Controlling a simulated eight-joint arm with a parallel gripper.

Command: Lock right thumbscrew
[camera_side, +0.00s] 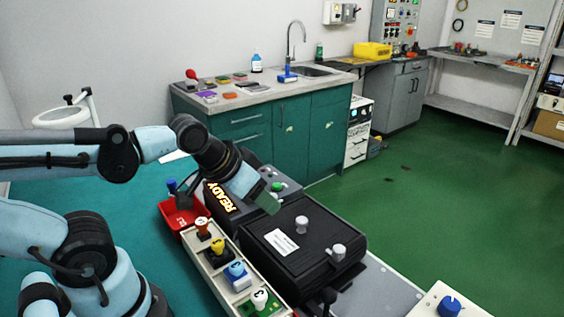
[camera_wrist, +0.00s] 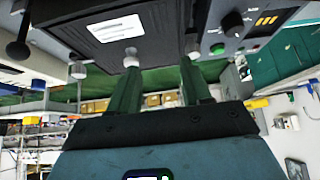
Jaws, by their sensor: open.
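Two pale metal thumbscrews stand on the black lidded unit (camera_side: 290,262): one near its middle (camera_side: 302,224), the other (camera_side: 338,252) at its right end. The frames do not settle which one the task calls right. In the wrist view, one thumbscrew (camera_wrist: 131,58) shows just past the tip of the left finger, and the other (camera_wrist: 77,71) lies farther left. My gripper (camera_side: 269,203) has green fingers and is above the far left part of the unit. In the wrist view my gripper (camera_wrist: 160,66) is open, with nothing between its fingers.
A lit READY display (camera_side: 220,198) and a green button (camera_side: 277,186) are on the panel beside the unit. A tray (camera_side: 222,262) with several coloured knobbed parts runs along the unit's near side. A red bin (camera_side: 172,213) stands at the tray's far end. A black ball-ended lever (camera_side: 328,296) stands in front.

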